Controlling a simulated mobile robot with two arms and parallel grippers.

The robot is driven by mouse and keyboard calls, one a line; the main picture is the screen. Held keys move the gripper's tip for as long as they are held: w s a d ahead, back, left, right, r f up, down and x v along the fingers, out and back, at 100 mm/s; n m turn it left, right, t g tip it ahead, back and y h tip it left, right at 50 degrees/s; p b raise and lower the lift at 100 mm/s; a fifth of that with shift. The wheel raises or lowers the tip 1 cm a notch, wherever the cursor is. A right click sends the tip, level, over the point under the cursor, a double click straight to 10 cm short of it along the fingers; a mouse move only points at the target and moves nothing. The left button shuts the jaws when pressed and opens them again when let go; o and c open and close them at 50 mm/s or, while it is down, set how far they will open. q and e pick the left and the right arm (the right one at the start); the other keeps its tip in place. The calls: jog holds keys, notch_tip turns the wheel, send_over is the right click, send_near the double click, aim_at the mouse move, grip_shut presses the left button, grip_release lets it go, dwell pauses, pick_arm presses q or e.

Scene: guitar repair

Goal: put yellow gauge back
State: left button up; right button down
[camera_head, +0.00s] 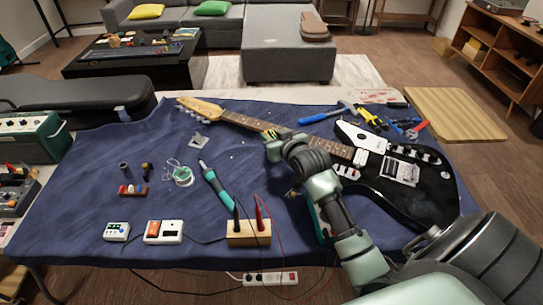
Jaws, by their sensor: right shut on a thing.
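My right gripper (269,140) is over the middle of the blue-covered table, beside the guitar neck. It is shut on a small yellow-green thing (269,133), which seems to be the yellow gauge; the fingers hide most of it. The electric guitar (378,205) lies on the table with its black body at the right and its neck (250,122) running to the upper left. My left gripper is not in view.
On the cloth (90,200) are a small red block (132,190), a solder spool (183,176), a soldering iron (214,185), a wooden block (249,233) with probes, and two small devices (164,231). Hand tools (371,117) lie at the upper right. Cloth at the left is partly clear.

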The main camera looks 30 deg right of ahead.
notch_tip(320, 180, down, 3)
jog(key=shift+f, duration=0.15)
notch_tip(320, 180, down, 4)
jog(key=shift+f+b, duration=0.1)
jog(key=shift+b, duration=0.2)
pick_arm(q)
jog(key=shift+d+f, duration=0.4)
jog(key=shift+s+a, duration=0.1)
pick_arm(e)
jog(key=c, duration=1.1)
grip_release()
jog(key=shift+f, duration=0.1)
jog(key=shift+r, duration=0.2)
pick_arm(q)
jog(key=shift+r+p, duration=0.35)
pick_arm(e)
jog(key=v, duration=1.2)
jog(key=shift+f, duration=0.1)
